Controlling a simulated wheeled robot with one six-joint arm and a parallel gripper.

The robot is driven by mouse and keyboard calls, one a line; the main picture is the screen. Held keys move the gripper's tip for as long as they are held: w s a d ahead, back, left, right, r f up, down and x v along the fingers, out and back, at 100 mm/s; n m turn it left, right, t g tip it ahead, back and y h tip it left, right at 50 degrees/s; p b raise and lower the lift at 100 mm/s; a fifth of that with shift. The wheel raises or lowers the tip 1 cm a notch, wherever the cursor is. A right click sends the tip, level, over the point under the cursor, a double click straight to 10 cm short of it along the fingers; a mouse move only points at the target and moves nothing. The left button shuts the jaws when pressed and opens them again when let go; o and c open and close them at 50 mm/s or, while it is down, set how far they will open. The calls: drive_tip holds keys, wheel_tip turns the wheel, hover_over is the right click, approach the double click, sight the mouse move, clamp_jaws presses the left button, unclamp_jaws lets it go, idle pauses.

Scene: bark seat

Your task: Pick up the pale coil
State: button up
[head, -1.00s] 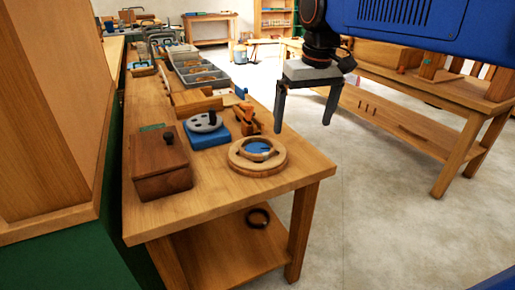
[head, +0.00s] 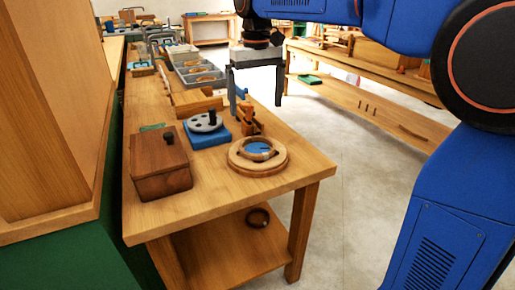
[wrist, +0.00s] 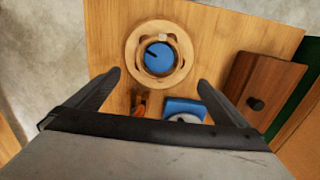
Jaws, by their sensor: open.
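The pale coil (head: 240,151) appears to be the light tan ring around a blue centre, on a round wooden base (head: 258,170) near the table's front right corner. I cannot clearly tell where coil and base part. In the wrist view the ring (wrist: 140,58) lies beyond the fingertips, between their lines. My gripper (head: 256,110) is open and empty, pointing down, above and behind the coil in the head view. Its two fingers show spread in the wrist view (wrist: 159,78), apart from the coil.
A brown lidded box (head: 160,168), a blue block with a grey disc (head: 207,128) and an orange-brown tool (head: 246,120) stand close by on the table (head: 215,200). Grey trays (head: 200,75) stand farther back.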

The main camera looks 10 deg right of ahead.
sight(257, 148)
wheel_tip(257, 148, down, 13)
drive_tip(key=shift+d+f, duration=0.1)
idle(0.6)
drive_tip(key=c, duration=0.7)
